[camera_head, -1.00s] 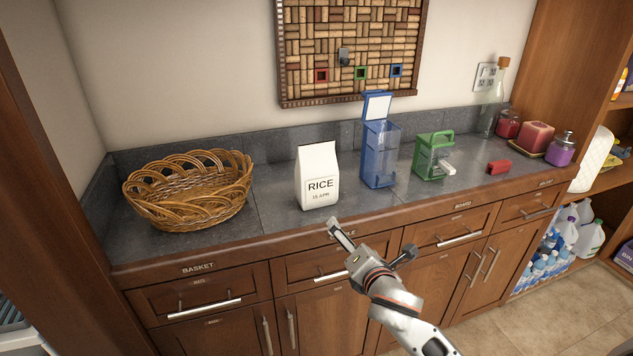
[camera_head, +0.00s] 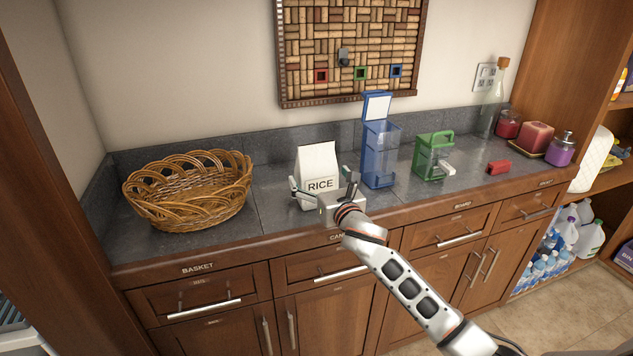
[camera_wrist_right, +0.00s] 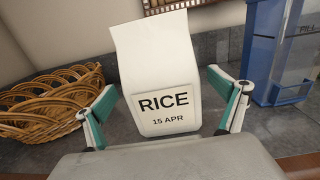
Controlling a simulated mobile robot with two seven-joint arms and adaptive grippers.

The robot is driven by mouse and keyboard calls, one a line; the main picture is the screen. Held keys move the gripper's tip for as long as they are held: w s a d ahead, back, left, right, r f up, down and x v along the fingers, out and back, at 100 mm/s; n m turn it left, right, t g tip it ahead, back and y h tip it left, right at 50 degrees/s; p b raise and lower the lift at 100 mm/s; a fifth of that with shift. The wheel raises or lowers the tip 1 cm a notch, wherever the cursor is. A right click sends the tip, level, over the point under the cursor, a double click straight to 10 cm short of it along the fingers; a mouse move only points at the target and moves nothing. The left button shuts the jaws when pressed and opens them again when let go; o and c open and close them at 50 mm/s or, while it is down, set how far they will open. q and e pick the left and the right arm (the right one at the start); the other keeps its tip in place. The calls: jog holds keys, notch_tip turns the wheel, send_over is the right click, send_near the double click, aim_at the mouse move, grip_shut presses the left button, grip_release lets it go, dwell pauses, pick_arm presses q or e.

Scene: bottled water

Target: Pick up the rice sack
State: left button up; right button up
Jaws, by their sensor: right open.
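The white rice sack (camera_head: 318,163) stands upright on the dark counter, its label reading RICE. In the right wrist view the sack (camera_wrist_right: 163,70) is centred, with the date 15 APR below the name. My right gripper (camera_head: 323,190) is at the sack's front, its fingers spread to either side of it. In the right wrist view the open gripper (camera_wrist_right: 165,105) has one finger left of the sack and one right of it, with gaps visible on both sides. The gripper covers the sack's lower front in the head view. My left gripper is not in view.
A wicker basket (camera_head: 190,190) stands left of the sack. A clear blue container (camera_head: 380,155) with a raised lid stands close on the right, then a green container (camera_head: 433,157) and a small red block (camera_head: 499,167). The counter's front edge runs below my gripper.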

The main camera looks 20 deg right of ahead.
jog(key=shift+w, duration=1.3)
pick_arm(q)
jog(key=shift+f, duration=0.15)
pick_arm(e)
jog(key=c, duration=1.5)
jog(key=shift+r, duration=0.1)
notch_tip(320, 180, up, 12)
jog(key=shift+r+p, duration=0.1)
jog(key=shift+p, duration=0.95)
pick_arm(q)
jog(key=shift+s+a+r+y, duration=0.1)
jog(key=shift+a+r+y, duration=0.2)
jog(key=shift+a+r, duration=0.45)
pick_arm(e)
notch_tip(320, 180, up, 8)
jog(key=shift+f, duration=0.15)
